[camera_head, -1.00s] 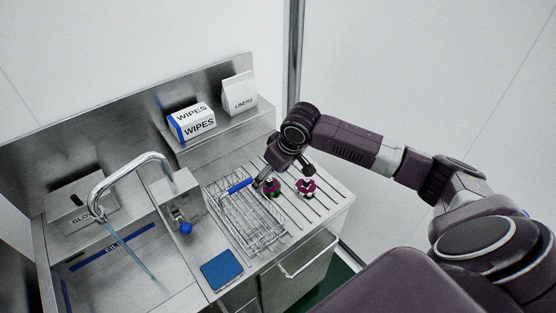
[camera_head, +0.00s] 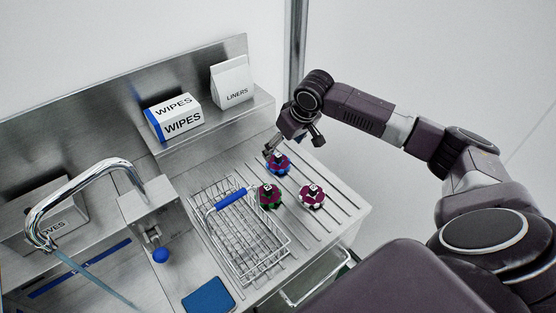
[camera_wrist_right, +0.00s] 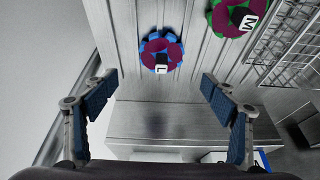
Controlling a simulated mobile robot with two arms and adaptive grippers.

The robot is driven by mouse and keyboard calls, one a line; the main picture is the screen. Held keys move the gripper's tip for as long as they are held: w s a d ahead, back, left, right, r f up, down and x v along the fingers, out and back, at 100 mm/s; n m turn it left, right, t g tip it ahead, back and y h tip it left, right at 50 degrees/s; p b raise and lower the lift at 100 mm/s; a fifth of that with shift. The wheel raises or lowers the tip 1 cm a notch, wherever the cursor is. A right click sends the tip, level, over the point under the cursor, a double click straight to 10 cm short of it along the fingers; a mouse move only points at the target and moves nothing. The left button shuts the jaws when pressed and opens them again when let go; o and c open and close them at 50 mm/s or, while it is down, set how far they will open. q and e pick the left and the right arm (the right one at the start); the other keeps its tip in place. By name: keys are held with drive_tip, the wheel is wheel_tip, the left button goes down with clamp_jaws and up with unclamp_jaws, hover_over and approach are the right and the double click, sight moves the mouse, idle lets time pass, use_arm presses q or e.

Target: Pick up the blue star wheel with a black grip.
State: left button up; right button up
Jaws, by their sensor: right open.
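The blue star wheel (camera_head: 279,164) lies on the ridged drainboard, just in front of my right gripper (camera_head: 293,146). In the right wrist view the blue star wheel (camera_wrist_right: 148,46) has a maroon upper part, a dark grip and a white label reading L. There the open right gripper (camera_wrist_right: 160,83) has one blue-padded finger on each side of the view. The wheel sits beyond the fingertips, roughly centred between them, and nothing is held. My left gripper is not in view.
A green-and-maroon wheel (camera_head: 269,197) labelled M and a white-and-maroon wheel (camera_head: 312,196) lie nearby. A wire basket (camera_head: 286,240) with a blue handle stands left of them. A wipes box (camera_head: 173,117) and a liners bag (camera_head: 232,82) stand on the shelf behind.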

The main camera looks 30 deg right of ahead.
sight(279, 155)
drive_tip(key=shift+w+f, duration=0.25)
drive_tip(key=shift+f, duration=0.25)
drive_tip(key=shift+a+f+p, duration=0.1)
drive_tip(key=shift+f+p, duration=0.1)
drive_tip(key=shift+p, duration=0.1)
drive_tip(key=shift+a+f+p, duration=0.2)
drive_tip(key=shift+f+p, duration=0.2)
drive_tip(key=shift+f, duration=0.1)
drive_tip(key=p+x, duration=0.1)
drive_tip(key=x, duration=0.2)
drive_tip(key=shift+w+d+f, duration=0.15)
drive_tip(key=shift+w+f, duration=0.05)
drive_tip(key=shift+f, duration=0.15)
drive_tip(key=shift+w+f, duration=0.15)
drive_tip(key=shift+f, duration=0.15)
drive_tip(key=c, duration=1)
drive_tip(key=shift+c, duration=1.1)
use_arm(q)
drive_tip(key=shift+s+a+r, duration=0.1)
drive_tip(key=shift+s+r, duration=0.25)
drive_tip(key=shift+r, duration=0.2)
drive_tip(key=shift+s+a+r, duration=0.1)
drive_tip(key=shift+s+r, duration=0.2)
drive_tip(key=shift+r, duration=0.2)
